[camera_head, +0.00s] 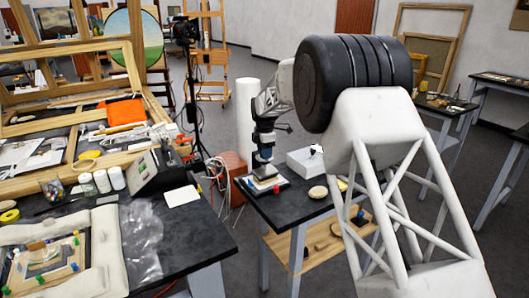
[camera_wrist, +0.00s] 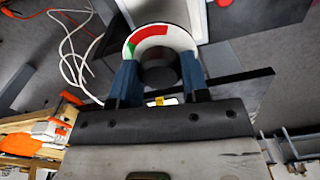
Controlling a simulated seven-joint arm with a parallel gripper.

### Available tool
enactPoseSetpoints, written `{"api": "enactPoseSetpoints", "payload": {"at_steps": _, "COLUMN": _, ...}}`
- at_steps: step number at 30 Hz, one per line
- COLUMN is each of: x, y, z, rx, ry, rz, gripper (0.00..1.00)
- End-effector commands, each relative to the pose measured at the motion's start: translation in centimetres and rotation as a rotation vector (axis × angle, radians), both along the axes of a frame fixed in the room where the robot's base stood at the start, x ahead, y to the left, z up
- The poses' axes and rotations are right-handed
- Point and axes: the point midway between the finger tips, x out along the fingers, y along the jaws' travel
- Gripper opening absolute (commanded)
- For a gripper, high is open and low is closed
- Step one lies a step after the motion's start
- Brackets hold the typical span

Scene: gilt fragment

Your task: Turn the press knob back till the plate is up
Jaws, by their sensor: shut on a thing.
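My gripper (camera_head: 264,153) points down over a small press (camera_head: 264,183) on the dark side table. In the wrist view its two blue fingers (camera_wrist: 158,76) stand on either side of a dark round press knob (camera_wrist: 158,58) and are shut on it. A white dial ring (camera_wrist: 178,36) with a red arc and a small green mark lies around the knob. The fingers and palm hide part of the ring. The press plate is too small and too covered to tell its height.
A white open box (camera_head: 305,164) and a round tan disc (camera_head: 317,192) are close to the right of the press. A white cylinder (camera_head: 247,115) stands behind. A cluttered workbench (camera_head: 200,232) is at left, with a floor gap between. Pale cables (camera_wrist: 72,62) run beside the press.

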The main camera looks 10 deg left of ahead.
Motion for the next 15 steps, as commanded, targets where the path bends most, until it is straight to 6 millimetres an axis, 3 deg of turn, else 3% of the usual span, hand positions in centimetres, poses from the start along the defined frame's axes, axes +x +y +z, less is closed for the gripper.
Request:
{"api": "enactPoseSetpoints", "payload": {"at_steps": 10, "x": 0.04, "y": 0.1, "z": 0.25, "rx": 0.002, "ry": -0.002, "rz": 0.004, "gripper": 0.18}}
{"api": "enactPoseSetpoints", "payload": {"at_steps": 11, "x": 0.04, "y": 0.1, "z": 0.25, "rx": 0.002, "ry": -0.002, "rz": 0.004, "gripper": 0.43}}
{"api": "enactPoseSetpoints", "payload": {"at_steps": 15, "x": 0.02, "y": 0.08, "z": 0.19, "rx": 0.002, "ry": -0.002, "rz": 0.004, "gripper": 0.65}}
